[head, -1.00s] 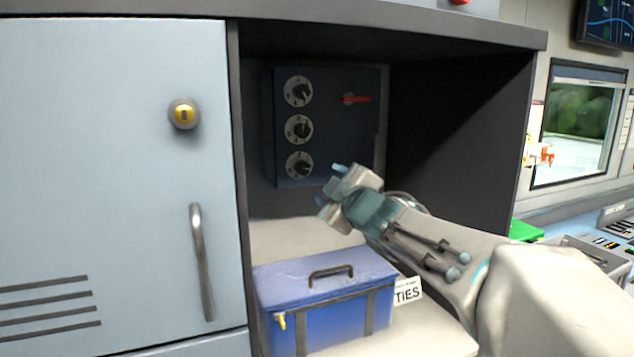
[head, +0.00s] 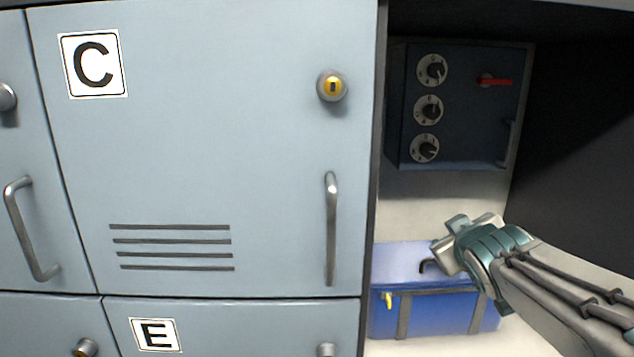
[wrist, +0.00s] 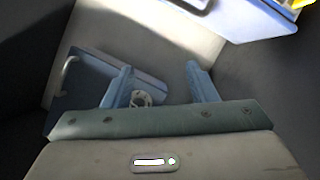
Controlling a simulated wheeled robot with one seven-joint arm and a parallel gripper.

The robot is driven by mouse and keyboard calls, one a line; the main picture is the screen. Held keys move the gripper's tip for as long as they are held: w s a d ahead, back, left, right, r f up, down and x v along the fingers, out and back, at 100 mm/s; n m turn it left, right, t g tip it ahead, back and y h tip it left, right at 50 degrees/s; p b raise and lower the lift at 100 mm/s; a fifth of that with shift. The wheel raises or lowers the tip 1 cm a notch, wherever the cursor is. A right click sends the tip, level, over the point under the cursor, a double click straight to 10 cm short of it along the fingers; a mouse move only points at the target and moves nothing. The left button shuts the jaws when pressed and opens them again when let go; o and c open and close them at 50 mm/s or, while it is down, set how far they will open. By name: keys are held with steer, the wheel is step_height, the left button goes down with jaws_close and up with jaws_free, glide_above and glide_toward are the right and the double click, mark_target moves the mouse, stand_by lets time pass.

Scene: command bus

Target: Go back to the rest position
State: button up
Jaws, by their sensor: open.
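My gripper (head: 446,243) is at the lower right of the head view, in front of the open compartment. In the wrist view its two blue fingers (wrist: 160,88) stand wide apart with nothing held between them. A dark blue box with three round dials (head: 458,105) and a red lever (head: 496,82) is on the compartment's back wall, above my gripper and apart from it. It also shows partly in the wrist view (wrist: 80,88), behind the left finger. My gripper hides part of the lid of the blue chest below.
The blue chest (head: 450,311) with a yellow latch stands on the compartment floor. Closed grey locker doors marked C (head: 200,180) and E (head: 240,328) fill the left, with handles sticking out. The compartment's dark side wall (head: 580,150) is close to my arm on the right.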

steer(key=s+a+f+m+g+y, duration=0.1)
steer(key=s+a+f+m+g, duration=0.1)
steer(key=s+a+f+g, duration=0.3)
steer(key=s+a+f+m+g+y, duration=0.1)
steer(key=s+a+f+g, duration=0.4)
steer(key=s+f, duration=0.8)
steer(key=shift+s+a+m+g+y, duration=0.3)
steer(key=shift+s+a+m, duration=0.25)
steer(key=shift+m, duration=0.35)
steer(key=shift+d, duration=0.1)
steer(key=c, duration=0.3)
steer(key=shift+c, duration=0.2)
